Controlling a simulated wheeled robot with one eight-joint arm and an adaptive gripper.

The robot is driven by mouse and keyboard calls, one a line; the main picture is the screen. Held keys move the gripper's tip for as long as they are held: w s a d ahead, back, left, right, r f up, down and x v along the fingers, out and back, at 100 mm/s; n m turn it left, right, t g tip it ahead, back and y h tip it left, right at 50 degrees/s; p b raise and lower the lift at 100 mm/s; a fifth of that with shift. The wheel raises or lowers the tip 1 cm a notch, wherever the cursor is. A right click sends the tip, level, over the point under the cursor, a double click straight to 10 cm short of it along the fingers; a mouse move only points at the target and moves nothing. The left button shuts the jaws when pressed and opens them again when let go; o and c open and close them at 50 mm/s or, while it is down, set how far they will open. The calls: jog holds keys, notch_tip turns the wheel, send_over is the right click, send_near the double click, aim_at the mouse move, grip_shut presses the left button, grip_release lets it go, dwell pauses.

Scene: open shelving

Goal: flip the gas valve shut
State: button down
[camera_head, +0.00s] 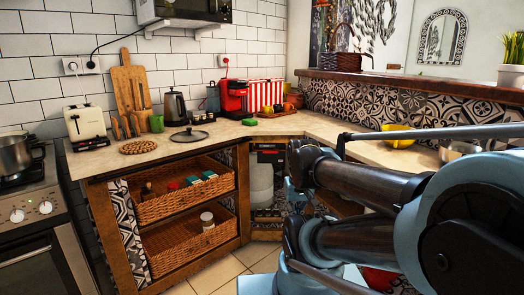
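A pale, rounded container (262,184), which looks like a gas cylinder, stands in the open compartment under the counter corner. No gas valve can be made out; the top of the compartment is dark and small in the picture. My arm (365,190) fills the right side and its links reach toward that compartment, covering the part of the cabinet to its right. My gripper cannot be made out beyond the arm links, so its opening and its distance to the container do not show.
Wooden shelving with two wicker baskets (184,205) stands left of the compartment. The counter (230,131) above holds a toaster (86,123), a kettle (175,107) and a red coffee machine (233,98). A stove (38,215) is at far left. Tiled floor (222,272) is free in front.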

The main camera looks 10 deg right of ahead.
jog(key=w+d+r+m+t+h, duration=0.1)
jog(key=w+d+r+t, duration=0.3)
jog(key=w, duration=1.3)
jog(key=w+a+r+m+t+h, duration=0.15)
jog(key=w+r, duration=0.35)
jog(key=w, duration=1.3)
jog(key=w+f+t, duration=0.1)
jog(key=w+t, duration=0.3)
jog(key=w, duration=1.1)
jog(key=t, duration=0.3)
send_near(271, 152)
jog(key=shift+n+y, duration=0.35)
jog(key=shift+n, duration=0.1)
jog(key=a+r, duration=0.1)
jog(key=s+a+r, duration=0.1)
jog(key=a+r, duration=0.1)
jog(key=shift+s+r, duration=0.25)
jog(key=shift+r, duration=0.05)
jog(key=x, duration=1)
jog(key=shift+w+r, duration=0.1)
jog(key=shift+r, duration=0.1)
